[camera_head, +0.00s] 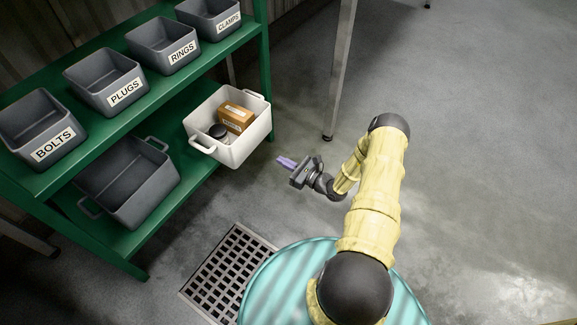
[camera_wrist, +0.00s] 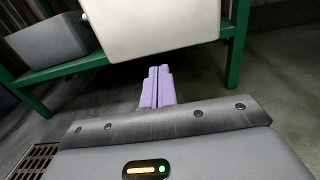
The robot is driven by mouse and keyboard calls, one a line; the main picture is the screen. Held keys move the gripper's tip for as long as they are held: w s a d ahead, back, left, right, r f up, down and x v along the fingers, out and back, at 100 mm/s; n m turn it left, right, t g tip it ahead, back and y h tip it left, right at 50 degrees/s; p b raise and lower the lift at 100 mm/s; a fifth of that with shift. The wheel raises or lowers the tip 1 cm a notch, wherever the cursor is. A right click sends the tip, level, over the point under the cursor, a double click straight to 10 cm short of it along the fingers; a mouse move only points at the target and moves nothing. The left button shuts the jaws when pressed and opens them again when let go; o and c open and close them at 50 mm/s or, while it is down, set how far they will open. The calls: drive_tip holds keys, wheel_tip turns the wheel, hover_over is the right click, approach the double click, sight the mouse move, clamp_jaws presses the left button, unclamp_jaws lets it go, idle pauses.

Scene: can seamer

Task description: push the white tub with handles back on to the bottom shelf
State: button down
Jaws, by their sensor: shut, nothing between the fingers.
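The white tub with handles (camera_head: 245,145) sits at the right end of the green bottom shelf (camera_head: 135,243) and juts out past its front edge. A brown box and a dark round item lie inside it. In the wrist view the tub's plain white wall (camera_wrist: 150,30) fills the top middle. My gripper (camera_head: 284,162) is in front of the tub, to its right and apart from it in the head view. Its purple fingers (camera_wrist: 158,86) are together, empty, and point toward the tub from below its wall in the wrist view.
A grey tub with handles (camera_head: 130,185) stands on the bottom shelf left of the white one. Labelled grey bins (camera_head: 108,82) line the upper shelf. A green shelf post (camera_head: 266,70) is behind the white tub. A floor grate (camera_head: 228,268) lies in front; the floor at right is clear.

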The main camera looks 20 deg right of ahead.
sight(255, 146)
drive_tip(key=b+x, duration=0.2)
drive_tip(key=x, duration=0.2)
drive_tip(key=b+x, duration=0.2)
drive_tip(key=x, duration=0.2)
drive_tip(key=shift+w+a+f+b, duration=0.1)
drive_tip(key=shift+a+f+b, duration=0.1)
drive_tip(key=shift+b, duration=0.2)
drive_tip(key=shift+b+x, duration=0.4)
drive_tip(key=shift+x, duration=0.35)
drive_tip(key=shift+w+d+r, duration=0.1)
drive_tip(key=shift+r, duration=0.1)
